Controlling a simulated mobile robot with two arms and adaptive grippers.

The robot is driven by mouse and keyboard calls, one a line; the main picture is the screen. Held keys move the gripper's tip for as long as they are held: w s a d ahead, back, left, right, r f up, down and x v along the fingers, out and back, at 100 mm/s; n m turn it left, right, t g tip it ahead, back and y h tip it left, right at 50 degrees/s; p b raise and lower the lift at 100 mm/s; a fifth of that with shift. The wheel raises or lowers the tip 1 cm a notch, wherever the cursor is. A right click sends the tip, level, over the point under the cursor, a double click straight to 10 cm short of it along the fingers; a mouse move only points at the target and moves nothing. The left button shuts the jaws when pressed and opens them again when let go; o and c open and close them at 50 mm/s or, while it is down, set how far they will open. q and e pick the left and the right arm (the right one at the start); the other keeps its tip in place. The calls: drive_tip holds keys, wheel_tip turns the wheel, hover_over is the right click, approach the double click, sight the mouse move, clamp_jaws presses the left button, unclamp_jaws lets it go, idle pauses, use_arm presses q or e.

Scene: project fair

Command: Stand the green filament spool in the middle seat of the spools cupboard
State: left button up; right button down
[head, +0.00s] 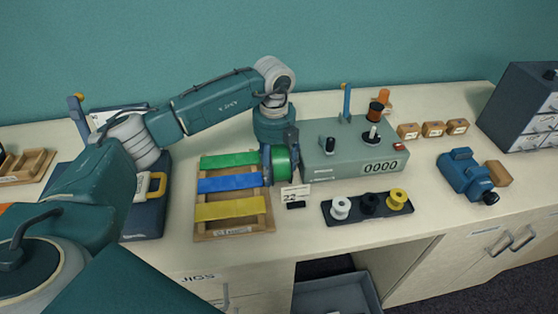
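The green filament spool (282,159) is upright in my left gripper (281,166), whose dark fingers sit on either side of it. It is just right of the crate of coloured strips and left of the grey-green counter box. The picture does not clearly show whether it is clear of the table. The seats of the spools cupboard are not visible. A closed cupboard door (478,262) with handles is at lower right, but its small label is unreadable. My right gripper is not in view.
A wooden crate (232,234) holds green, blue and yellow strips. A black holder (354,213) carries white, black and yellow spools. The counter box (350,150) reads 0000. A cupboard labelled JIGS (207,282) is below left. A grey bin (333,294) sits under the table.

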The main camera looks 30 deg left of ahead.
use_arm(q)
drive_tip(key=shift+r, duration=0.1)
drive_tip(key=c, duration=1.4)
drive_tip(key=shift+c, duration=0.2)
wheel_tip(320, 180, up, 11)
drive_tip(key=shift+w+r+b, duration=0.15)
drive_tip(key=shift+b, duration=1.1)
wheel_tip(320, 180, up, 9)
drive_tip(key=s+d+f+n, duration=0.4)
drive_tip(key=s+f+n, duration=0.3)
drive_tip(key=n, duration=0.7)
drive_tip(key=s+d+f+n, duration=0.5)
drive_tip(key=s+f+n, duration=0.1)
drive_tip(key=s+n, duration=0.6)
drive_tip(key=shift+d+f+n+p, duration=0.25)
drive_tip(key=shift+f+n+p, duration=0.15)
drive_tip(key=shift+n, duration=0.9)
